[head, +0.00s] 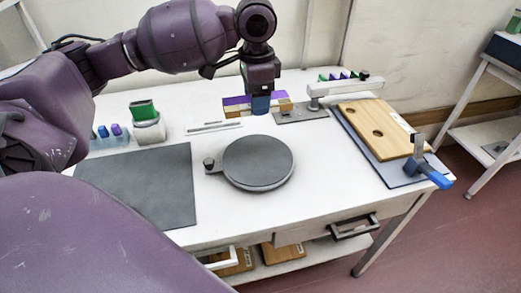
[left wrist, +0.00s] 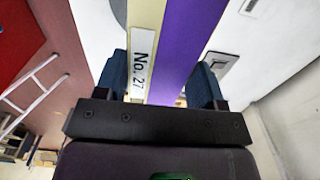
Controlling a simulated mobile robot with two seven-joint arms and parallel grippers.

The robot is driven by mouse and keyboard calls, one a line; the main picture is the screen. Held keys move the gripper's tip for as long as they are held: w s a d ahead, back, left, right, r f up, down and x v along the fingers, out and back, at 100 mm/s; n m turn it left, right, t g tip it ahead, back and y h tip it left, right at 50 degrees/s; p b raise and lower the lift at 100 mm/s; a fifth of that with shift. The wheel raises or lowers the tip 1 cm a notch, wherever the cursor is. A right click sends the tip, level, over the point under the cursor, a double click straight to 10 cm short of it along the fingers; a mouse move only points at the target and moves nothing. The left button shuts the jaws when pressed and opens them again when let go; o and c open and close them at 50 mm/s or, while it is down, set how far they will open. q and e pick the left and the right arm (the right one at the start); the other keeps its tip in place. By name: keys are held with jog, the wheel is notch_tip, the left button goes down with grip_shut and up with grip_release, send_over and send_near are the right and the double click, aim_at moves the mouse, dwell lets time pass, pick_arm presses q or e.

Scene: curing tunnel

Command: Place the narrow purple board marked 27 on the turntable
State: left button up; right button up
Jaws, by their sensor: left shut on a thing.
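My left gripper (head: 261,106) is shut on the narrow purple board (head: 236,100), behind the turntable as the head view shows it. In the left wrist view the board (left wrist: 188,45) runs away between the two blue fingers, purple beside a cream strip. A white label on it reads "No. 27" (left wrist: 140,62). The gripper hides the board's middle in the head view. Tan and brown parts show just below the board; I cannot tell whether it touches them. The round grey turntable (head: 258,160) is bare, with a small knob at its left. My right gripper is not in view.
A dark grey mat (head: 145,184) lies left of the turntable. A grey fixture (head: 301,115) stands behind. White table lies bare between them.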

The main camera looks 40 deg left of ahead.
pick_arm(q)
jog(key=b, duration=0.2)
send_over(257, 157)
notch_tip(257, 157, down, 10)
jog(key=shift+d+f, duration=0.1)
jog(key=shift+f, duration=0.35)
notch_tip(257, 157, down, 6)
jog(key=shift+r+b, duration=0.25)
jog(key=shift+b, duration=0.5)
jog(key=shift+f, duration=0.1)
jog(key=shift+s, duration=0.1)
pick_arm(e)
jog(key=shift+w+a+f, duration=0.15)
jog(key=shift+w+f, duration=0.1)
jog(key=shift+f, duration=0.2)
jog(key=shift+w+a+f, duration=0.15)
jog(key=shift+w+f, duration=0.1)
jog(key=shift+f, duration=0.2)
pick_arm(q)
jog(key=o, duration=0.5)
jog(key=shift+c, duration=0.2)
jog(key=o, duration=0.5)
jog(key=shift+c, duration=0.2)
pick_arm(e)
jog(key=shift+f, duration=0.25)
